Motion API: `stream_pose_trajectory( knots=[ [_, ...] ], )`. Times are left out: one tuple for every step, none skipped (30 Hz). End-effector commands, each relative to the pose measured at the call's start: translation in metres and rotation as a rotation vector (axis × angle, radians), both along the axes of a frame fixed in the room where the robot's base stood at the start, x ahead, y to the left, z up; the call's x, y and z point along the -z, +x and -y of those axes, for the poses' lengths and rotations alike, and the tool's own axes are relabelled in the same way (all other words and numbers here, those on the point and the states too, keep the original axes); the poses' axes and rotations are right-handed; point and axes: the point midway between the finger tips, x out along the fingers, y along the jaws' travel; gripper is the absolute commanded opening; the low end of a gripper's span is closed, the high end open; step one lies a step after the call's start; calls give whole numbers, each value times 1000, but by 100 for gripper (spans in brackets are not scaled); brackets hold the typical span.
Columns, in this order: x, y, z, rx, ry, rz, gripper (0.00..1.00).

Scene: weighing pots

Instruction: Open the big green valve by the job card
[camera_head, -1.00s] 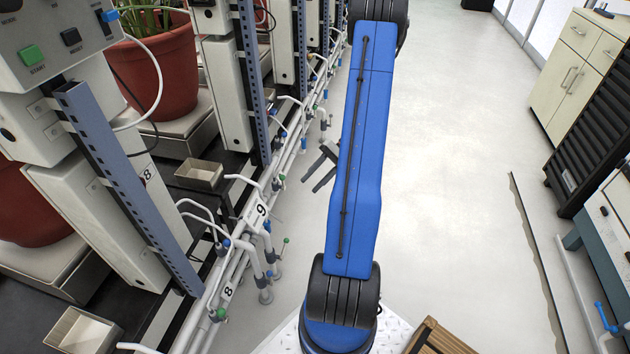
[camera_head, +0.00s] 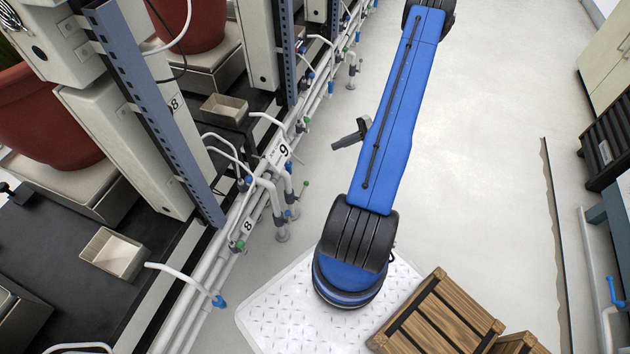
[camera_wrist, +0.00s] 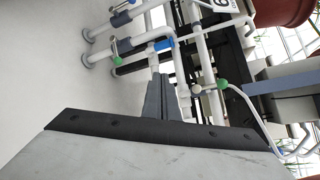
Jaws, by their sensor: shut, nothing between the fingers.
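My gripper (camera_head: 350,138) is shut and empty, held out over the floor to the right of the pipe run. Its fingers also show in the wrist view (camera_wrist: 160,98), pointing towards the pipes. I cannot tell which is the big green valve. My gripper touches none of these.
White pipes with blue fittings (camera_head: 219,301) run along the bench at left, under steel posts (camera_head: 160,120) and potted plants. Wooden crates (camera_head: 440,315) stand at lower right. The floor between the pipes and the right-hand cabinets is mostly clear.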

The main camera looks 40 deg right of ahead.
Motion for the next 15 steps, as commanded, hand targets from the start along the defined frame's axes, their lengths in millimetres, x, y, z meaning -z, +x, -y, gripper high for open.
stream_pose_trajectory(
  knots=[
    [13,-1,1,18,23,12,0],
    [20,-2,2,28,34,20,0],
    [28,-2,2,42,49,32,0],
    [35,-3,2,52,61,42,0],
    [41,-3,3,62,72,50,0],
    [50,-4,3,76,85,63,0],
    [57,-4,3,88,95,72,0],
    [63,-5,3,100,106,81,0],
    [71,-6,3,115,120,94,0],
    [78,-7,3,127,129,102,0],
    [85,-7,3,139,138,112,0],
    [94,-9,2,155,151,124,0],
    [100,-10,2,167,160,133,0],
    [107,-11,2,180,170,142,0],
    [116,-12,1,198,180,155,0]
  ],
)
